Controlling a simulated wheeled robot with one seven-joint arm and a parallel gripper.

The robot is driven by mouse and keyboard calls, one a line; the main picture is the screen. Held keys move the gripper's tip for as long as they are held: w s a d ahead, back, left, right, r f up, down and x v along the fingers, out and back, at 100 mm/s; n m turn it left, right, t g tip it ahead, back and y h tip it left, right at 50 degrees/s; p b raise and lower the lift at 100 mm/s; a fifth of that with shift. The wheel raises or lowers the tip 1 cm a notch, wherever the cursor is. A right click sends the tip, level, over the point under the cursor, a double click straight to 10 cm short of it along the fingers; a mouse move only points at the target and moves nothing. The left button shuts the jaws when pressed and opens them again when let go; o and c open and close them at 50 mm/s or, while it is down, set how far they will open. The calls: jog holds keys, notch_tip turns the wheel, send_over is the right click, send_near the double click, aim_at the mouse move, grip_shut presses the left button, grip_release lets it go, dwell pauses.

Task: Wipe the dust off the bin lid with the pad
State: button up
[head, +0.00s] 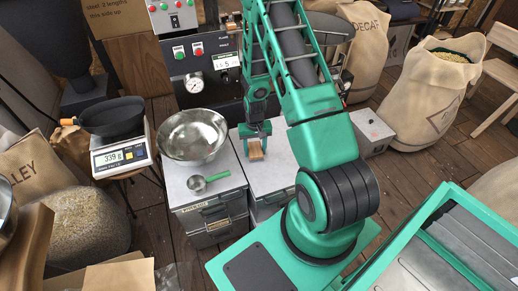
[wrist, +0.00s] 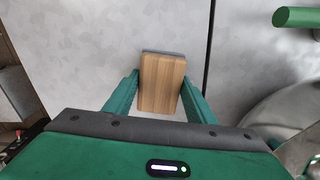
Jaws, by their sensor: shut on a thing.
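The pad is a wooden block (wrist: 162,84) with a thin grey layer showing along its far edge in the wrist view. My gripper (head: 256,137) is shut on its sides, and the pad (head: 256,152) shows below the fingers in the head view. It sits over the pale grey bin lid (head: 283,172), the right one of two side by side. The lid (wrist: 100,40) looks mottled in the wrist view; I cannot clearly tell dust from its pattern. The pad's underside is hidden, so I cannot tell whether it touches the lid. My arm covers part of the lid.
A metal bowl (head: 193,137) and a green-handled scoop (head: 207,181) rest on the neighbouring left lid. The scoop handle (wrist: 296,17) and bowl (wrist: 262,118) are close by in the wrist view. A grey box (head: 371,131) stands right of the bins, and a roasting machine (head: 195,55) behind.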

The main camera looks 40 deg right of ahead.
jog(key=shift+a, duration=0.35)
jog(key=shift+w, duration=0.1)
jog(key=shift+d+r, duration=0.1)
jog(key=shift+r, duration=2.9)
jog(key=shift+r, duration=0.1)
jog(key=shift+r, duration=1.4)
